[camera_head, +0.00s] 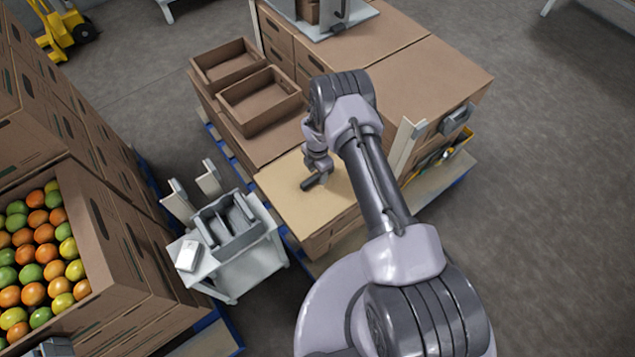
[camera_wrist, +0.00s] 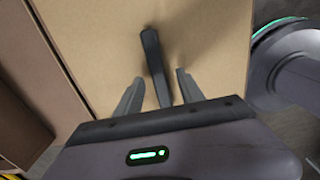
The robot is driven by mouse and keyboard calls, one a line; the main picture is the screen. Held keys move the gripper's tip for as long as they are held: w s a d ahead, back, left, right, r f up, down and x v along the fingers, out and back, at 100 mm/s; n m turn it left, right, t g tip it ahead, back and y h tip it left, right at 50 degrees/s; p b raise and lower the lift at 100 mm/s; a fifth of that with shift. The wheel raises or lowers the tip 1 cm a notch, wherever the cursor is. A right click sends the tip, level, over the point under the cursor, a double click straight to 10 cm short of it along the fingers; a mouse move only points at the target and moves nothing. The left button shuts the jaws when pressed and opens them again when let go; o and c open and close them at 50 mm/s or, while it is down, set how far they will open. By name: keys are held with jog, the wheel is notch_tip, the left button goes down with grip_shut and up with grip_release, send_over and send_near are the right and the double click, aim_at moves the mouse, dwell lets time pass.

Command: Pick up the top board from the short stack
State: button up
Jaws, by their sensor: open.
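The short stack (camera_head: 335,228) stands in the middle of the head view, lower than the cartons behind it. Its top board (camera_head: 283,200) is a flat, light tan panel, and it fills most of the wrist view (camera_wrist: 95,55). Whether the fingertips touch the board is unclear. My arm hides the board's right side.
Two open brown trays (camera_head: 262,100) sit on the cartons behind. Taller cartons (camera_head: 425,85) stand at the right back. A grey stand (camera_head: 245,265) is close to the stack's left. Floor at the right is clear.

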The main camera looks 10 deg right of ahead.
jog(key=shift+f, duration=0.55)
jog(key=shift+r, duration=0.2)
jog(key=shift+c, duration=0.6)
grip_shut()
